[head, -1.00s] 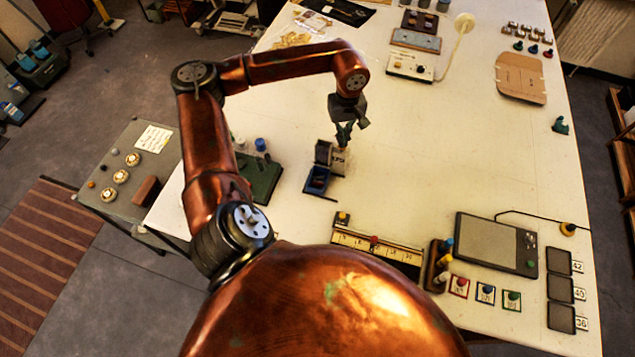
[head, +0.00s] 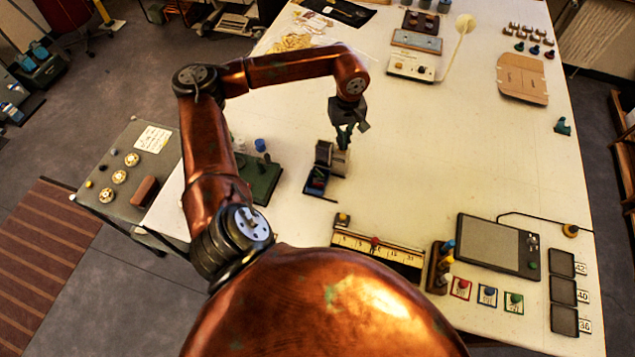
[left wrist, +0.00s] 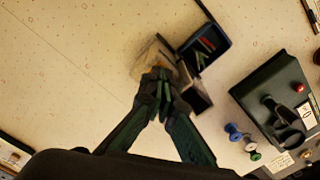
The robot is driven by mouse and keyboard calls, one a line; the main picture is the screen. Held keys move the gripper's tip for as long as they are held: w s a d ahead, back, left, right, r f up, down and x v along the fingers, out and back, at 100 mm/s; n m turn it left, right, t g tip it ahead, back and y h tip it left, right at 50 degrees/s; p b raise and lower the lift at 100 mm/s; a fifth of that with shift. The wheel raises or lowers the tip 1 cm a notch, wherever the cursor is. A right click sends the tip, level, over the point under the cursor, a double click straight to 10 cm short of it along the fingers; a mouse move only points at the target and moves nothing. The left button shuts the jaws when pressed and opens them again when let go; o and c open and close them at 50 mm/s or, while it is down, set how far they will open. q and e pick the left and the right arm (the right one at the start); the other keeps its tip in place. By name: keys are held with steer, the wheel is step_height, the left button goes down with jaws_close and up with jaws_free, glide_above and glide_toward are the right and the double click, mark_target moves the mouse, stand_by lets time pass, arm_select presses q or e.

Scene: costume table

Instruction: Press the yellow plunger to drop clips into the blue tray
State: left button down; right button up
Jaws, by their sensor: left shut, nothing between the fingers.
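The clip dispenser (head: 339,161) is a small grey-beige box with a dark part at its left, standing on the white table. It also shows in the left wrist view (left wrist: 146,62). The blue tray (left wrist: 221,44) is joined at its front, also in the head view (head: 310,189); red and green clips (left wrist: 205,46) lie in it. My left gripper (head: 344,141) points down with its fingers shut and empty, the tips at the dispenser's top. In the left wrist view, a bit of the yellow plunger (left wrist: 160,67) shows at the fingertips (left wrist: 158,76); most is hidden.
A switch box (head: 411,66) stands farther back. The table's middle right is clear.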

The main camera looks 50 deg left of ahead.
arm_select(q)
steer(key=shift+r, duration=0.1)
steer(key=shift+r+p, duration=0.85)
steer(key=shift+r, duration=0.9)
steer(key=shift+r+p, duration=1.45)
steer(key=shift+r, duration=1.5)
